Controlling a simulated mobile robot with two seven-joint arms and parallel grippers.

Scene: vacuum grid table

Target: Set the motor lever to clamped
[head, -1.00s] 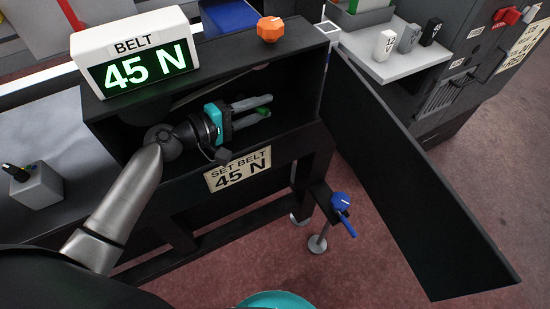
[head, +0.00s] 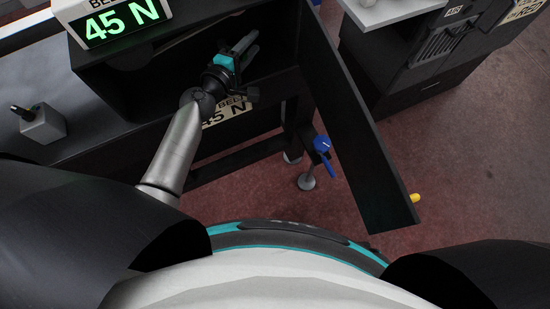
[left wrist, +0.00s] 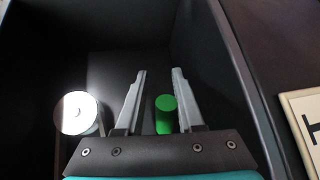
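My left gripper (head: 246,46) reaches into the open black cabinet (head: 108,72) under the belt display. The left wrist view shows its two grey fingers (left wrist: 160,72) apart. A green cylinder (left wrist: 165,114), which may be the motor lever's grip, shows in the gap, close to the right finger. I cannot tell whether they touch. The rest of that part is hidden behind the gripper. I see no marking for clamped. My right gripper is not in view.
The display (head: 112,18) reads 45 N. A pale round pulley (left wrist: 76,113) stands left of the fingers. The open black door (head: 360,130) hangs on the right. A blue handle (head: 323,146) is below the cabinet. A grey box (head: 42,124) stands at the left.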

